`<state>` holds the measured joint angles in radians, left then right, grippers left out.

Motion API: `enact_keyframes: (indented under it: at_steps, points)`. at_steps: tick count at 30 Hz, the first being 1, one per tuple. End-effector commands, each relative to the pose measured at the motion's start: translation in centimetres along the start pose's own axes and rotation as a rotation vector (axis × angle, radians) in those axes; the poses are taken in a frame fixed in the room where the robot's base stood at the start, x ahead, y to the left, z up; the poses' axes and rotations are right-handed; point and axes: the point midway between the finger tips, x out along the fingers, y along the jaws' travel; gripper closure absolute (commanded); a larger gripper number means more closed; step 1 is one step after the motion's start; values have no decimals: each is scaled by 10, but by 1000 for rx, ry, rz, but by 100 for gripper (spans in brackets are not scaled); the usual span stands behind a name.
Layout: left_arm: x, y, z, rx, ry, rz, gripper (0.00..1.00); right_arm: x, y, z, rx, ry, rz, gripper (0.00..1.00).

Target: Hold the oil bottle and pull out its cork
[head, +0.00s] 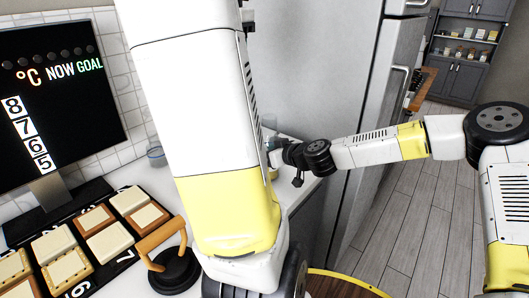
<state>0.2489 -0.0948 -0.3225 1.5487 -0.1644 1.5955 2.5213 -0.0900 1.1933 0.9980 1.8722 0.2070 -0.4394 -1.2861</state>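My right gripper (279,156) reaches in from the right at the counter beside the fridge. Its fingers are small and partly hidden behind my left arm, so I cannot tell whether they are open or shut. A small, clear and yellowish thing (273,173) shows at the gripper, mostly hidden by my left arm. It may be the oil bottle, but I cannot make out its shape. No cork can be made out. My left arm fills the middle of the head view, and its gripper is out of the picture below.
A screen (60,100) stands at the left. Below it lies a black numbered board (88,191) with several wooden blocks. A black lid-like thing with an orange handle (163,237) is beside it. A grey fridge (300,70) stands behind; floor is clear at right.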

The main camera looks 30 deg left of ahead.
Motion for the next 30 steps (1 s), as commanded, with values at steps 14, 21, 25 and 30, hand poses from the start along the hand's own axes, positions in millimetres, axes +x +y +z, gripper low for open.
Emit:
enact_keyframes:
  at_steps: [14, 21, 25, 30]
  points:
    - [0, 0, 0, 0, 0, 0, 100, 0, 0, 0, 0, 0, 0, 12]
    - [0, 0, 0, 0, 0, 0, 100, 0, 0, 0, 0, 0, 0, 12]
    - [0, 0, 0, 0, 0, 0, 100, 0, 0, 0, 0, 0, 0, 12]
    - [0, 0, 0, 0, 0, 0, 100, 0, 0, 0, 0, 0, 0, 12]
